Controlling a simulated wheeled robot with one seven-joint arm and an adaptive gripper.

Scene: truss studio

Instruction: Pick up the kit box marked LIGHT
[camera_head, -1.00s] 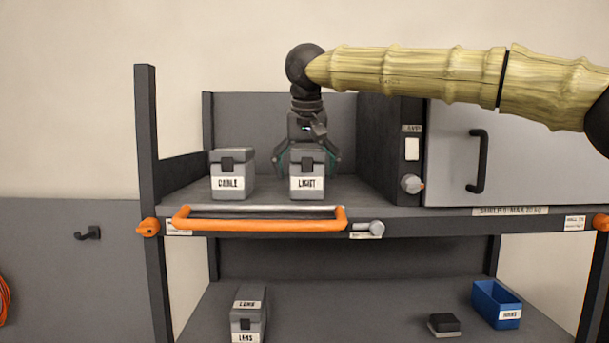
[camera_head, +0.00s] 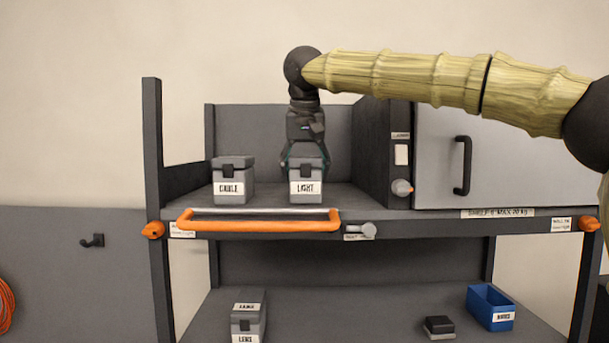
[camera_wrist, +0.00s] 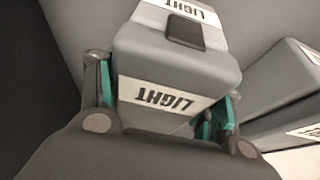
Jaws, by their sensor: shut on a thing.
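The kit box marked LIGHT (camera_head: 306,188) is a grey lidded box with a dark latch and a white label. It stands on the upper shelf in the head view, to the right of the CABLE box. My gripper (camera_head: 304,160) is above it, pointing down, with its fingers shut on the box's two sides. In the wrist view the LIGHT box (camera_wrist: 180,70) sits between the teal finger pads, with LIGHT labels on its lid and front. Whether its base touches the shelf is hard to tell.
The CABLE box (camera_head: 233,186) stands close on the left. A dark cabinet side with a switch (camera_head: 401,155) is on the right. An orange bar (camera_head: 258,226) runs along the shelf front. The lower shelf holds a LENS box (camera_head: 247,325), a blue bin (camera_head: 491,307) and a small black box (camera_head: 439,326).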

